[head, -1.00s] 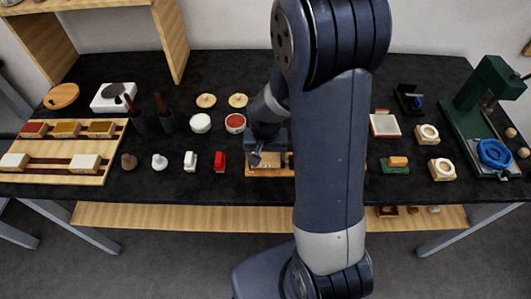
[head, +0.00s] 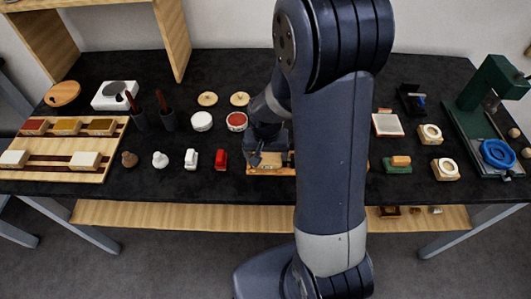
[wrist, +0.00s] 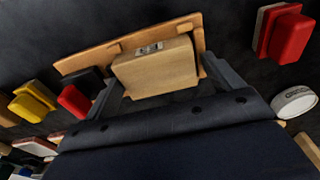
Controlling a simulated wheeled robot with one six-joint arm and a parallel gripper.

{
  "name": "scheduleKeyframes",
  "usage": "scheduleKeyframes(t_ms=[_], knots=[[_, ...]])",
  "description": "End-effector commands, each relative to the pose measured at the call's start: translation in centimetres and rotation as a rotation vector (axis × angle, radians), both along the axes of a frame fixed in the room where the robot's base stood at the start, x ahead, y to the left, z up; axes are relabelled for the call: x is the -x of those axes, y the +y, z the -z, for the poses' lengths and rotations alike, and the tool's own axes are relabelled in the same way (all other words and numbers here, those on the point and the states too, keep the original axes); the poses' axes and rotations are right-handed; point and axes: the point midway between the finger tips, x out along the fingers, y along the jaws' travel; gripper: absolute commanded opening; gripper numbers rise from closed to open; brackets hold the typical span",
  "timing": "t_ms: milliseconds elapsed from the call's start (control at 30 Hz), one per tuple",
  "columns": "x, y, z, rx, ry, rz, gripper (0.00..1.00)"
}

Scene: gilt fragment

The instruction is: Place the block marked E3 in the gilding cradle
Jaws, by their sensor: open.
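In the wrist view a pale wooden block (wrist: 157,70) with a small metal plate on its edge sits against a light wooden holder (wrist: 190,27). The plate's marking is too small to read, so I cannot tell whether it is E3. My gripper (wrist: 163,88) is open, with one finger on each side of the block; I cannot tell whether they touch it. In the head view my gripper (head: 268,156) is low over the wooden holder (head: 258,171), near the table's front edge. My arm hides part of the holder. I cannot tell whether this holder is the gilding cradle.
A red stamp-like piece (head: 221,160) and a white one (head: 191,159) stand left of the gripper. A wooden tray with blocks (head: 108,176) lies at far left. A green press (head: 480,110) stands at far right. An orange-topped green piece (head: 398,163) is right of my arm.

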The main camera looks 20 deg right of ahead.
Motion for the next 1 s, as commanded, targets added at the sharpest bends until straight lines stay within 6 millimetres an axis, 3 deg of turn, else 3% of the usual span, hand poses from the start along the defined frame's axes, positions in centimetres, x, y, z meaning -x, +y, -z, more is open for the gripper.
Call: scheduleKeyframes(t_ms=[67, 300, 700, 1000], knots=[[0.7, -0.2, 0.6, 0.002, 0.022, 0.003, 0.99], [0.6, -0.2, -1.3, 0.002, 0.018, 0.003, 0.99], [1.1, 0.2, -8.7, 0.001, 0.005, 0.001, 0.99], [1.6, 0.4, -12.4, 0.001, 0.008, 0.001, 0.99]])
